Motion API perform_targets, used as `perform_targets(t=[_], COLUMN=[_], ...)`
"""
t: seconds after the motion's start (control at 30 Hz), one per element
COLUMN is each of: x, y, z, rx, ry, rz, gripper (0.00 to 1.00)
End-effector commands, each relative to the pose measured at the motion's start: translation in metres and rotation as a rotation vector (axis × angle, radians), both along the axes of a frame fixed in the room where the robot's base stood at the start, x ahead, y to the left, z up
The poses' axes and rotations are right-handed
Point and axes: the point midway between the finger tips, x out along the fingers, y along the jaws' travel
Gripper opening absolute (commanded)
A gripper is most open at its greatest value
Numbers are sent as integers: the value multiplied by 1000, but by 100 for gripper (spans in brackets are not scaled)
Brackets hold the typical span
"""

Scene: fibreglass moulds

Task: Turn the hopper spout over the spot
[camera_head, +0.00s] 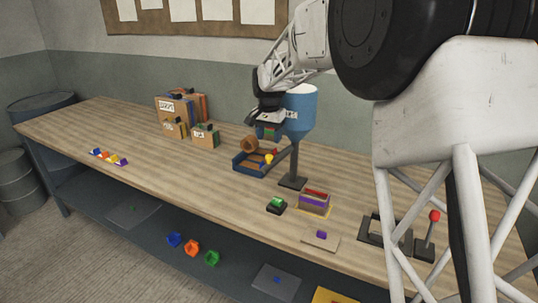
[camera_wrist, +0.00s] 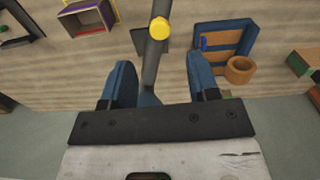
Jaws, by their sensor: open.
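The hopper (camera_head: 303,100) is a blue drum on a dark post with a flat base (camera_head: 293,183). A grey tube with a yellow knob (camera_head: 268,159), which looks like its spout, slopes down on the left of the post. In the wrist view the tube and yellow knob (camera_wrist: 159,28) stand out ahead of my gripper. My gripper (camera_head: 268,131) is beside the drum's left side. Its two blue fingers are apart (camera_wrist: 160,85), with the grey tube between them and nothing visibly clamped. I cannot tell which mark is the spot.
A blue-edged tray (camera_head: 243,166) with a wooden ring stands left of the post. A purple open box (camera_head: 315,201) with a yellow outline, a green button (camera_head: 276,205) and a red-knobbed lever (camera_head: 433,218) are to the front and right. Cartons (camera_head: 180,108) stand at the back. The left tabletop is mostly clear.

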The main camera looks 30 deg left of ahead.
Motion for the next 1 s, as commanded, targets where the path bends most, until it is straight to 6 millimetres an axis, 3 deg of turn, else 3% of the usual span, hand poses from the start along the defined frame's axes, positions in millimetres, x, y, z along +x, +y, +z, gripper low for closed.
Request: perform_targets(t=[0.63, 1.0], x=[0, 0], y=[0, 0], z=[-65, -75], rx=[0, 0], ry=[0, 0], rz=[0, 0], gripper=[55, 55])
